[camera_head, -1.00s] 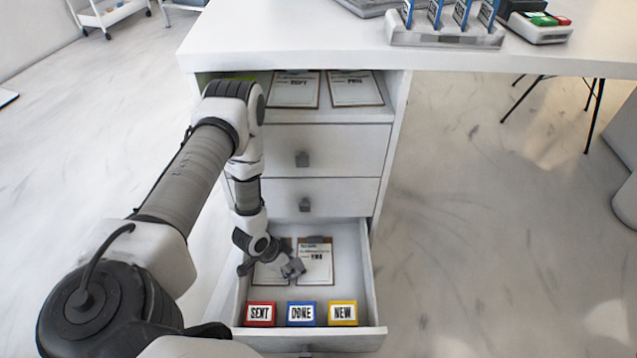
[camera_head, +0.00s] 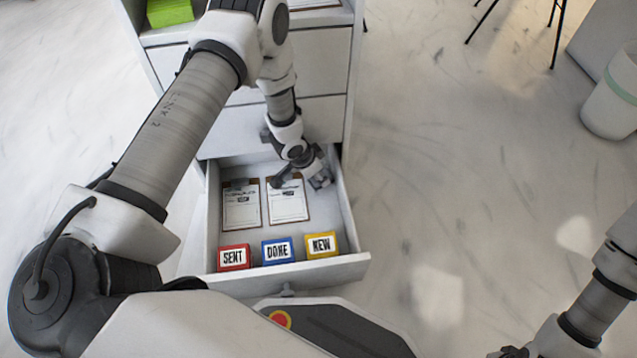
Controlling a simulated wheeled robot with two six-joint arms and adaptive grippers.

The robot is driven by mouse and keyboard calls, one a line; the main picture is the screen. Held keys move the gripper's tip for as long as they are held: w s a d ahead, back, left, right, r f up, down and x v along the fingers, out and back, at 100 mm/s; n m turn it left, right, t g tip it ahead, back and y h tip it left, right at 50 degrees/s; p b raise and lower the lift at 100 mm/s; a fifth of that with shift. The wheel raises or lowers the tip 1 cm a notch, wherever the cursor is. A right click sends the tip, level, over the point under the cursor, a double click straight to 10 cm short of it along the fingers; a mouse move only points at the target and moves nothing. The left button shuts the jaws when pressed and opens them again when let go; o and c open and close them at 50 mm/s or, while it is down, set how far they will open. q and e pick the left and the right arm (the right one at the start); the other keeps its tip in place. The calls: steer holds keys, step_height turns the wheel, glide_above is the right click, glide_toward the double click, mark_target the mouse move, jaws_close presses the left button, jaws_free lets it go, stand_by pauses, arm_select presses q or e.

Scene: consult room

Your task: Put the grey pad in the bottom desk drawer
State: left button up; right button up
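The bottom desk drawer (camera_head: 353,222) is pulled out. It holds two clipboards with paper, a left one (camera_head: 241,207) and a right one (camera_head: 288,205). Red SENT (camera_head: 233,258), blue DONE (camera_head: 278,252) and yellow NEW (camera_head: 322,245) blocks stand along its front. My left gripper (camera_head: 300,183) is over the drawer's back right part, fingers spread, with nothing seen between them. It hides the top of the right clipboard. I cannot make out a grey pad. My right gripper (camera_head: 512,352) is barely in view at the bottom edge; its fingers cannot be read.
Shut drawers (camera_head: 322,118) are above the open one. A green item (camera_head: 170,12) lies in the open compartment on top. A pale bin (camera_head: 612,100) stands at the right. The floor between desk and bin is clear. The desktop is out of view.

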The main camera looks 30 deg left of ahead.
arm_select(q)
step_height(320, 180, down, 3)
steer(key=shift+f+b, duration=0.15)
steer(key=shift+b, duration=0.65)
steer(key=shift+r, duration=0.25)
steer(key=shift+c, duration=0.4)
steer(key=shift+f, duration=0.1)
arm_select(e)
step_height(320, 180, down, 2)
steer(key=shift+f, duration=0.1)
arm_select(q)
steer(key=o, duration=1.1)
steer(key=shift+f, duration=0.1)
steer(key=p+v, duration=0.7)
steer(key=v, duration=0.5)
steer(key=shift+r, duration=0.2)
arm_select(e)
step_height(320, 180, up, 7)
steer(key=shift+f, duration=0.2)
arm_select(q)
steer(key=shift+a, duration=0.1)
arm_select(e)
steer(key=shift+s+r, duration=0.1)
